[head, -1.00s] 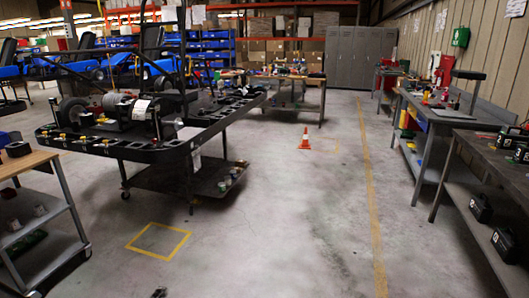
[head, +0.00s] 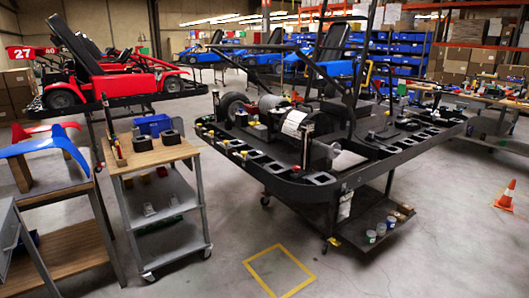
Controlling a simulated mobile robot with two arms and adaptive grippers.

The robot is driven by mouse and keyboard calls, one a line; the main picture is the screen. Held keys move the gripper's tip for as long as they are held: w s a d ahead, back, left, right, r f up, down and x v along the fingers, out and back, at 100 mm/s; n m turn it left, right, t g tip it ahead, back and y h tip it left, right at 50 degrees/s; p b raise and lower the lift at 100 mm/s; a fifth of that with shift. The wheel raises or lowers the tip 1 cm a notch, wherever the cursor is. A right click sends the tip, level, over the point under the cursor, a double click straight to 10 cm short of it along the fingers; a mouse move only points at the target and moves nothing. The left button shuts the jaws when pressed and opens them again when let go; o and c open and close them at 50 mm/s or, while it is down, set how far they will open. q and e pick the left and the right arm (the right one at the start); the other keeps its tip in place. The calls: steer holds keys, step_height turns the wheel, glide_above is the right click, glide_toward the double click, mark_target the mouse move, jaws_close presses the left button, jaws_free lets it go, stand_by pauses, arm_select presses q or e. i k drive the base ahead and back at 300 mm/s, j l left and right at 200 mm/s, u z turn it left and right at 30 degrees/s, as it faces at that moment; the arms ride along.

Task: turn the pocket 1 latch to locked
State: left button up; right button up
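A black kart stand (head: 285,187) fills the middle and right of the head view, with a row of rectangular pockets along its near edge. Small yellow and brass fittings (head: 244,154) sit along its left rim. They are too small to tell which is the pocket 1 latch or how it is turned. An engine (head: 297,124) with a silver cylinder is on the stand. Neither of my grippers is in view.
A wood-topped cart (head: 160,153) stands left of the kart stand, with a narrow floor gap between. A yellow floor square (head: 262,252) lies in front. Red kart (head: 130,80) and blue fairing (head: 45,143) are at left. An orange cone (head: 506,195) stands right. The front floor is clear.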

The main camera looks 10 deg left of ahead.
mark_target(243, 154)
steer(key=i+j+u, duration=0.25)
steer(key=i+u, duration=0.25)
steer(key=i, duration=0.25)
steer(key=i+u, duration=0.5)
steer(key=i, duration=0.3)
